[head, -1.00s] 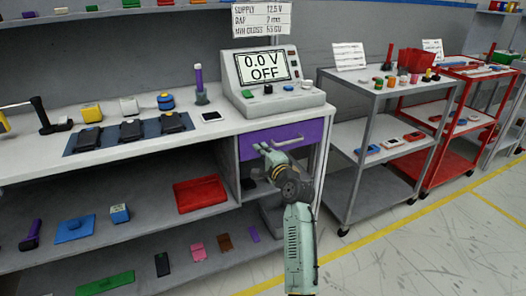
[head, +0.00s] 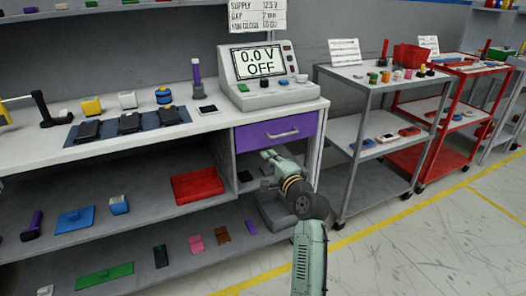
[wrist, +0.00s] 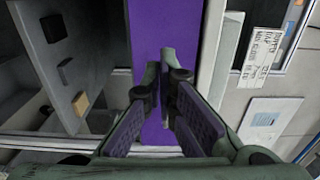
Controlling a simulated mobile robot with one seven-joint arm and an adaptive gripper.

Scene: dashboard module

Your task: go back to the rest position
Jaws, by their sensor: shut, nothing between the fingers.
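My gripper (head: 268,156) is in the head view, in front of the workbench and just below the purple drawer (head: 253,139). My arm reaches up to it from the bottom right. In the wrist view my gripper (wrist: 165,75) points at the purple drawer front (wrist: 145,20), with its fingers close together and nothing seen between them. The drawer is closed, and its grey handle (head: 283,134) shows above my gripper in the head view. My gripper looks apart from the handle.
The power supply (head: 261,76) on the bench reads 0.0 V OFF. A red tray (head: 197,188) and small parts lie on the shelves below. A grey cart (head: 375,83) and a red cart (head: 477,70) stand to the right. Open floor (head: 420,245) lies at the lower right.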

